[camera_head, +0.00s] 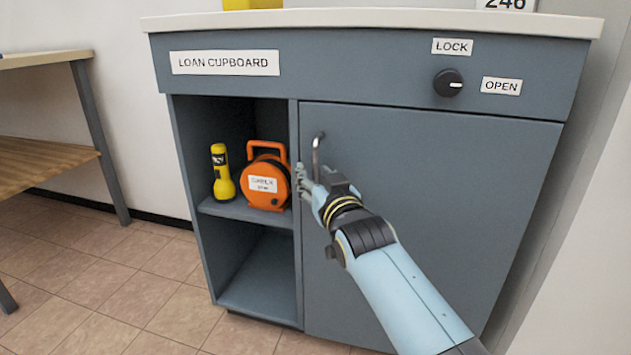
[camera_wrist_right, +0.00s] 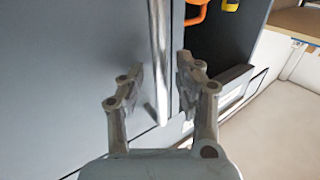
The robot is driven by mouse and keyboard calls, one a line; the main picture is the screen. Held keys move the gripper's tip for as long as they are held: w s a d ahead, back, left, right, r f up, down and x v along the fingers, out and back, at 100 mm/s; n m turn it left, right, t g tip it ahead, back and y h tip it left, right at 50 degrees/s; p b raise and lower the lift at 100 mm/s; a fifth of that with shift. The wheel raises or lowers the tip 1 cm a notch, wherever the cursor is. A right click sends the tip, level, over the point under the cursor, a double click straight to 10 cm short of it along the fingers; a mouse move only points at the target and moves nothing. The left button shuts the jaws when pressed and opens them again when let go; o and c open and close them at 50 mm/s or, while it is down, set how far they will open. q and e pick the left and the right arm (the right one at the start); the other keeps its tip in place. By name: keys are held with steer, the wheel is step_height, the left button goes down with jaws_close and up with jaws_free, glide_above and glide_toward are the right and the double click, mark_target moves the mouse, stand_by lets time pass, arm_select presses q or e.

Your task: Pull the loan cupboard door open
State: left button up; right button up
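The loan cupboard (camera_head: 365,69) is a grey-blue cabinet with a pale top. Its door (camera_head: 450,180) looks shut and flush with the front. A metal bar handle (camera_head: 317,150) stands upright near the door's left edge. My right gripper (camera_head: 308,184) is at the lower part of this handle. In the right wrist view, the handle (camera_wrist_right: 160,60) comes down between the two spread fingers (camera_wrist_right: 157,92), with gaps on both sides. A black knob (camera_head: 448,83) sits above the door, its white mark towards the OPEN label. My left gripper is out of view.
Left of the door are open shelves holding a yellow torch (camera_head: 222,175) and an orange cable reel (camera_head: 266,182). A wooden table (camera_head: 50,150) stands at the far left. A wall is close on the right. Tiled floor (camera_head: 110,290) is clear at the front left.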

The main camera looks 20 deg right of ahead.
jaws_close()
stand_by(0.7)
